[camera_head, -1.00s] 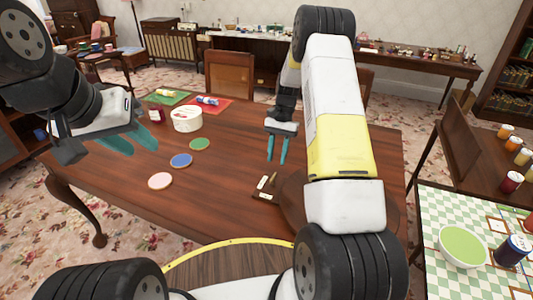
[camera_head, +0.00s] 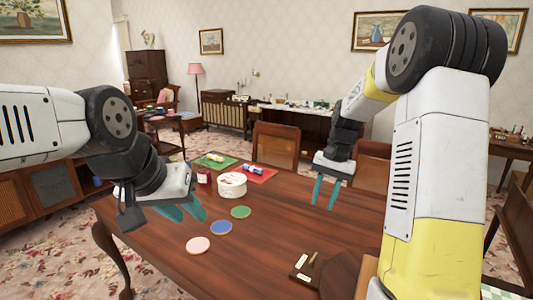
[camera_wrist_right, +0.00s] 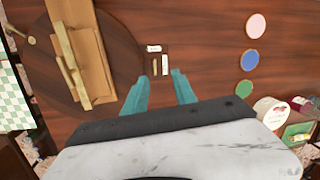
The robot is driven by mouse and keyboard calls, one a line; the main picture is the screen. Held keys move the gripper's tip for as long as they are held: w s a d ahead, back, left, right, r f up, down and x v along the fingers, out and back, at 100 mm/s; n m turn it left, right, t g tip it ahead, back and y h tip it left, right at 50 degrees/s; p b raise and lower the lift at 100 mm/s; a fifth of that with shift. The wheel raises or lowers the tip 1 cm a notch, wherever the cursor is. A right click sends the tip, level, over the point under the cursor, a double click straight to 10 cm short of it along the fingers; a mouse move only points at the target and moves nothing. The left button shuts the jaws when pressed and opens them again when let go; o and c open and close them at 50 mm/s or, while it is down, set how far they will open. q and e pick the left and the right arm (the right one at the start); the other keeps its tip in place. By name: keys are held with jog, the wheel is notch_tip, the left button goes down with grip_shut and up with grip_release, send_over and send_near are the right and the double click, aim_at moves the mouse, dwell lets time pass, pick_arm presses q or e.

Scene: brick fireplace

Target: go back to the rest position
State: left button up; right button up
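My left gripper (camera_head: 187,212) hangs in the air at the left edge of the dark wooden table (camera_head: 265,270), its teal fingers apart with nothing between them. My right gripper (camera_head: 324,192) is above the table's right half, fingers pointing down, apart and empty. In the right wrist view its two fingers (camera_wrist_right: 160,90) also show apart, with bare wood and a small dark holder with pale pieces (camera_wrist_right: 158,62) beyond the tips. Both arms are bent and clear of the tabletop.
A chair (camera_head: 277,145) stands behind.

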jog(key=s+a+r+n+t, duration=0.1)
jog(key=s+r+t, duration=0.1)
jog(key=s, duration=0.5)
jog(key=s+a+r+n+t, duration=0.1)
jog(key=s+r+n+t, duration=0.1)
jog(key=s+r, duration=0.3)
jog(key=s+a+r+n+t, duration=0.1)
jog(key=s+r, duration=0.3)
jog(key=s, duration=0.6)
jog(key=shift+s+a+r+n+t, duration=0.25)
jog(key=shift+n+t, duration=0.25)
jog(key=shift+t, duration=0.4)
jog(key=shift+f, duration=0.1)
